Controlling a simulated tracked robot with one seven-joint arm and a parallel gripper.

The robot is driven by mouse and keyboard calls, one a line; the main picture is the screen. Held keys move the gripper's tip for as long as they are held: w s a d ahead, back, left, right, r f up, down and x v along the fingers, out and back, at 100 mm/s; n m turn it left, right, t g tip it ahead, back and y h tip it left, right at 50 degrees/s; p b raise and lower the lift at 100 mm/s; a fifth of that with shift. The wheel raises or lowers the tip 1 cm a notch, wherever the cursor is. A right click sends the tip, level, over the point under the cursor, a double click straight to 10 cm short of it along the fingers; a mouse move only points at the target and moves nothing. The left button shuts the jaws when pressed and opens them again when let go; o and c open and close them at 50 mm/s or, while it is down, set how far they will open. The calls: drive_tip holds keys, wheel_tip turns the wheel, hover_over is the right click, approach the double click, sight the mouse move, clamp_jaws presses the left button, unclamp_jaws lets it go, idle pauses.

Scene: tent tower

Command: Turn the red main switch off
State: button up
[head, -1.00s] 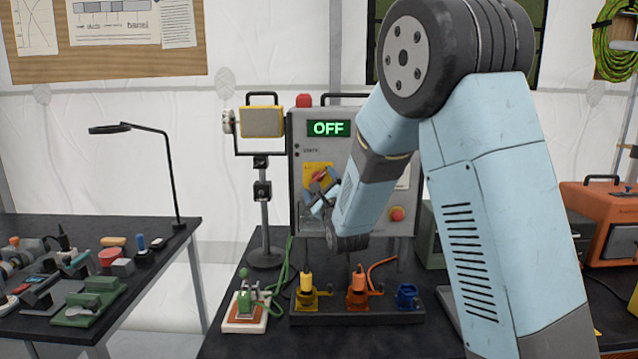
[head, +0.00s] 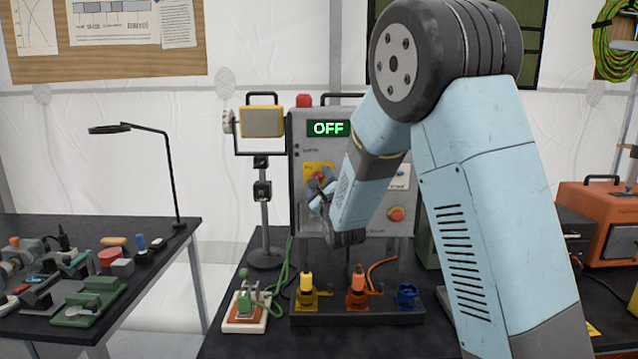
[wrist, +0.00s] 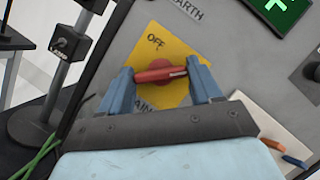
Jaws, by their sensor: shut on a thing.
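The red main switch (wrist: 158,76) sits on a yellow plate (wrist: 180,44) on the front of a grey cabinet. In the wrist view its red handle lies nearly crosswise between the fingers of my gripper (wrist: 162,82), which is shut on it. The word OFF shows on the plate above the handle. In the head view my gripper (head: 318,192) is at the cabinet's left side and covers most of the switch.
A red round button (head: 396,214) is on the cabinet's lower right. A rack (head: 350,318) with yellow, orange and blue parts stands in front on the dark table. A lamp stand (head: 262,190) is close on the left. A second cluttered table (head: 150,232) is at far left.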

drive_tip(key=shift+c, duration=1)
drive_tip(key=shift+n, duration=0.3)
drive_tip(key=shift+s+a+n+g+h, duration=0.2)
drive_tip(key=shift+n+g, duration=0.85)
drive_tip(key=shift+n, duration=1.7)
drive_tip(key=shift+w+d+n+g+h, duration=0.2)
drive_tip(key=shift+n+g, duration=0.8)
drive_tip(key=shift+n, duration=1.8)
drive_tip(key=shift+s+a+n+g+h, duration=0.25)
drive_tip(key=shift+n+g, duration=0.8)
drive_tip(key=shift+n, duration=1.7)
drive_tip(key=shift+w+d+h, duration=0.1)
drive_tip(key=shift+d+h, duration=0.1)
drive_tip(key=shift+h, duration=0.05)
drive_tip(key=o, duration=1.1)
drive_tip(key=shift+w+r, duration=0.1)
drive_tip(key=shift+r, duration=0.1)
drive_tip(key=shift+c, duration=0.2)
